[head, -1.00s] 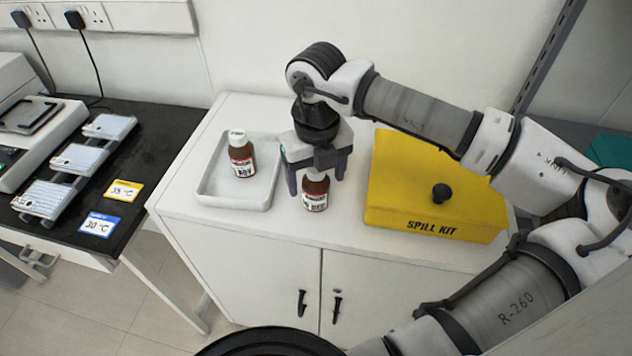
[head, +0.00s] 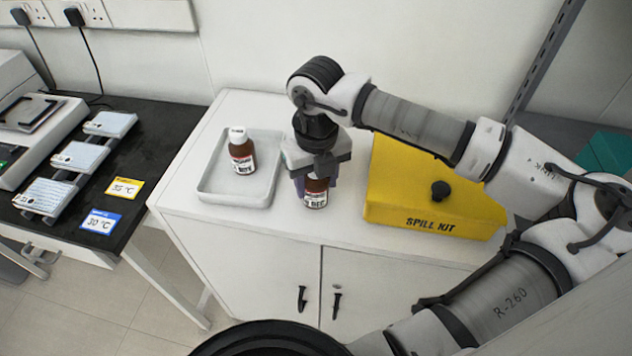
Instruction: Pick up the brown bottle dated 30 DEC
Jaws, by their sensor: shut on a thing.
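Two brown bottles with white-and-red labels show in the head view. One brown bottle (head: 242,155) with a white cap stands upright in the white tray (head: 205,192). The other brown bottle (head: 316,196) stands upright on the white cabinet top, right of the tray. My gripper (head: 316,186) points down over this second bottle and is shut on it, with its fingers at the bottle's sides. The gripper hides the bottle's cap. The label dates are too small to read surely.
A yellow spill kit box (head: 420,195) with a black knob stands close to the right of my gripper. The white cabinet (head: 235,235) has free top in front of the tray. A black bench (head: 150,150) with plates and temperature cards is at left.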

